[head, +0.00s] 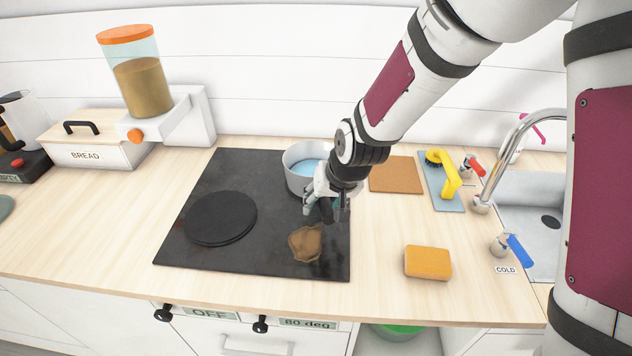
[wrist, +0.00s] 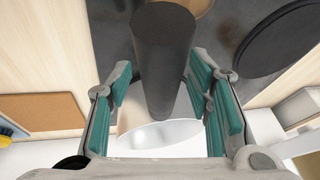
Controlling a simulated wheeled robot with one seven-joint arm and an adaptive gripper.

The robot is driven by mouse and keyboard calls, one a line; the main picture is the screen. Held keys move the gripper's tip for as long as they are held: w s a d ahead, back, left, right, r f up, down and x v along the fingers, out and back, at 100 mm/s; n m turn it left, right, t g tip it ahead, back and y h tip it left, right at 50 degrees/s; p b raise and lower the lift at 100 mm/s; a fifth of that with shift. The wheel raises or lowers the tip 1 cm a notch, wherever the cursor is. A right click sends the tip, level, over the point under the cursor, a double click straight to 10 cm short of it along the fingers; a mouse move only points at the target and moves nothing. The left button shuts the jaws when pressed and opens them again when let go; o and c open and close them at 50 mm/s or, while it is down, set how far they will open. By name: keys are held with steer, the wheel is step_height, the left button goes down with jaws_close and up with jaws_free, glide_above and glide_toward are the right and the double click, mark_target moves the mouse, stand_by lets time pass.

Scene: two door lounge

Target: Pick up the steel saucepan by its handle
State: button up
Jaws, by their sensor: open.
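The steel saucepan (head: 294,181) stands on the back right of the black cooktop (head: 255,255) with bluish liquid in it. My gripper (head: 324,207) is at its front right side and hides part of it. In the wrist view the pan's dark round handle (wrist: 165,55) runs between the two teal-padded fingers of my gripper (wrist: 163,82). The fingers are open on either side of the handle, with a visible gap on the left. Contact on the right cannot be told. Part of the pan's shiny wall (wrist: 150,136) shows beyond the handle.
A black round plate (head: 220,217) lies on the cooktop's left, and a brown stain (head: 305,243) at its front right. An orange sponge (head: 427,262), a cork mat (head: 396,174) and a yellow brush (head: 446,176) lie to the right. A sink and tap (head: 490,180) are farther right.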

jaws_close()
steer(key=shift+r, duration=0.1)
